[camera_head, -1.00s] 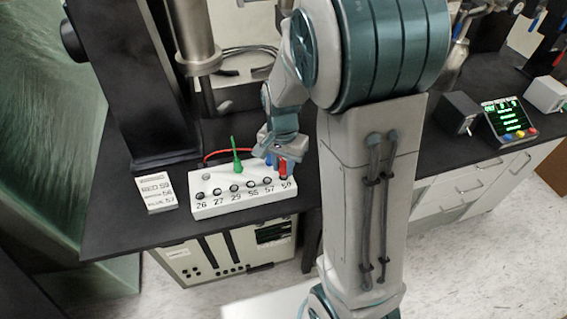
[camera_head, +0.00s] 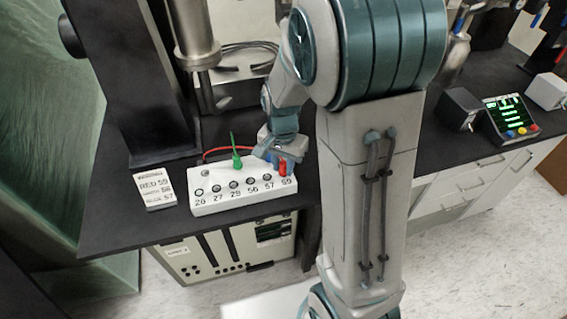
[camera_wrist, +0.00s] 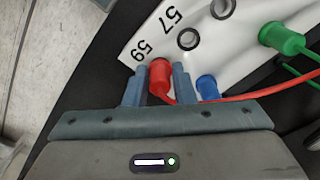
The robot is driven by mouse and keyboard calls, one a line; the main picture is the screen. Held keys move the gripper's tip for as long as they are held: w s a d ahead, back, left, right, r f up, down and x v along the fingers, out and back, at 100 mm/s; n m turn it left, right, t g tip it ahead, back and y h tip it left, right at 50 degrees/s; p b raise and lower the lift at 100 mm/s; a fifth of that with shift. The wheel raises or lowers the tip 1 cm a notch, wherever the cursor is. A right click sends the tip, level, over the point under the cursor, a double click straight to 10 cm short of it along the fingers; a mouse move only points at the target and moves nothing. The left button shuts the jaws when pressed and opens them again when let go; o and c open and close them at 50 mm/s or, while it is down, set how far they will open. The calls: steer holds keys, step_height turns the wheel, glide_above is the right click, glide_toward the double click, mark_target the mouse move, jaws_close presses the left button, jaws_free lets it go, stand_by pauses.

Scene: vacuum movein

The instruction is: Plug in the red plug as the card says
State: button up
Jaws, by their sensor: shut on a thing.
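The red plug (camera_wrist: 159,78) stands at the end socket marked 59 of the white socket box (camera_wrist: 225,50), and its body covers that socket. I cannot tell how deep it sits. My gripper (camera_wrist: 157,72) is shut on it, one finger on each side. In the head view the red plug (camera_head: 283,168) shows at the box's right end, below my gripper (camera_head: 280,152). The white card (camera_head: 153,188) lies left of the box and reads RED 59 and BLUE 57; its middle line is less clear.
A green plug (camera_wrist: 283,38) stands upright on the box, and a blue plug (camera_wrist: 207,88) is close beside my right finger. Red and green cables run behind the box. The black bench (camera_head: 130,225) ends in front; a dark stand (camera_head: 155,110) rises behind the card.

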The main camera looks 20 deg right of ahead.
steer(key=shift+f, duration=0.25)
steer(key=o, duration=1)
step_height(320, 180, up, 14)
steer(key=shift+a+f, duration=0.1)
steer(key=s+n+t, duration=0.1)
steer(key=s+n, duration=0.2)
steer(key=s, duration=0.1)
steer(key=s+n+t, duration=0.1)
steer(key=s+n, duration=0.1)
steer(key=s, duration=0.3)
steer(key=s+f+n+t, duration=0.1)
steer(key=s+n, duration=0.2)
steer(key=s, duration=0.2)
steer(key=shift+s+n, duration=0.1)
steer(key=shift+n, duration=0.2)
